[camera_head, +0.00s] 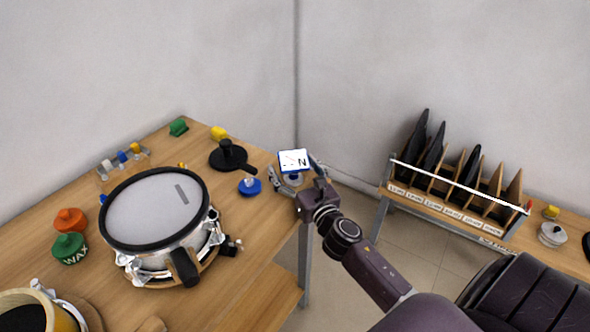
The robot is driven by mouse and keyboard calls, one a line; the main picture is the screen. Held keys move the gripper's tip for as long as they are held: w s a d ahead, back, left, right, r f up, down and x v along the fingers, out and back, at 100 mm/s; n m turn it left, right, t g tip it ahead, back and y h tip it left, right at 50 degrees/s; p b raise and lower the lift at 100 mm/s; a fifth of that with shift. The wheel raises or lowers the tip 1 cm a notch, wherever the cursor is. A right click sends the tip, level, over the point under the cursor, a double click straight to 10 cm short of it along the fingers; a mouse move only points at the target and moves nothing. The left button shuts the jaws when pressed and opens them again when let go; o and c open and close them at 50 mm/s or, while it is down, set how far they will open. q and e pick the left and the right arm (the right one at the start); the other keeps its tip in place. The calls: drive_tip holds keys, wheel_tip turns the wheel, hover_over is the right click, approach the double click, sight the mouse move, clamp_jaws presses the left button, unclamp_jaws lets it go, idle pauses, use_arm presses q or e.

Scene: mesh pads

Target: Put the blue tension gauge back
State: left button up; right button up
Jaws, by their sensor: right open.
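The blue tension gauge (293,160) has a white square face with a needle and the letter N, edged in blue. It is near the far right corner of the left workbench, its face towards me. My right gripper (296,177) is open, with one finger left of the gauge's lower part and the other to its right. The gauge's lower part is partly hidden by the gripper, so I cannot tell whether the fingers touch it. My left gripper is not in view.
A drum (155,210) with a mesh head fills the middle of the workbench. A labelled rack (455,205) with dark pads stands on the right table. A floor gap separates the tables.

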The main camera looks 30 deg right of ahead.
drive_tip(key=shift+s+r, duration=0.1)
drive_tip(key=s+a+b, duration=0.1)
drive_tip(key=s+a, duration=0.1)
drive_tip(key=s, duration=0.9)
drive_tip(key=shift+s, duration=0.35)
